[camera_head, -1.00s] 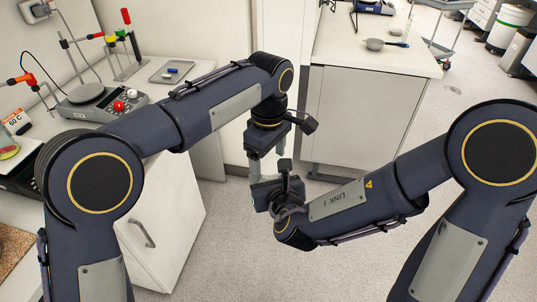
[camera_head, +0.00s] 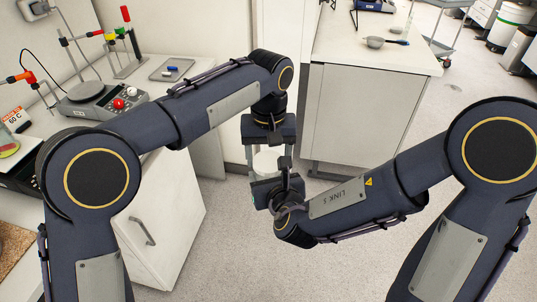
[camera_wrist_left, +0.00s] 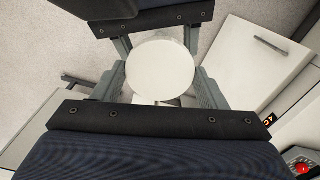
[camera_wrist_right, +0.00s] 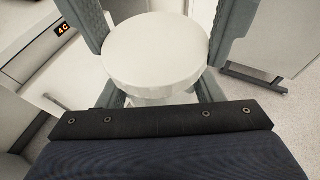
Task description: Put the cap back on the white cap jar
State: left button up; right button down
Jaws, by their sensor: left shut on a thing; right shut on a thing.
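The white cap (camera_wrist_left: 162,72) is a flat round disc, seen face-on between the grey fingers in the left wrist view. In the right wrist view the cap (camera_wrist_right: 155,52) covers the top of the jar, and a sliver of the jar's glassy body (camera_wrist_right: 160,98) shows below it. My left gripper (camera_head: 267,148) comes from above and is shut on the cap. My right gripper (camera_head: 270,176) faces it from below and is shut on the jar. In the head view they meet with a pale part of the jar (camera_head: 264,162) between them. Most of the jar is hidden; the cap's seating cannot be told.
The jar is held in mid-air over open floor (camera_head: 235,240). A white cabinet (camera_head: 160,225) with a bench top stands at left, bearing a hotplate (camera_head: 92,98) and a tray (camera_head: 171,69). Another bench (camera_head: 365,110) stands behind the grippers.

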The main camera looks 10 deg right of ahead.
pick_arm(q)
jog(key=m, duration=0.5)
jog(key=shift+m, duration=0.3)
jog(key=o, duration=1.1)
jog(key=shift+r, duration=2.25)
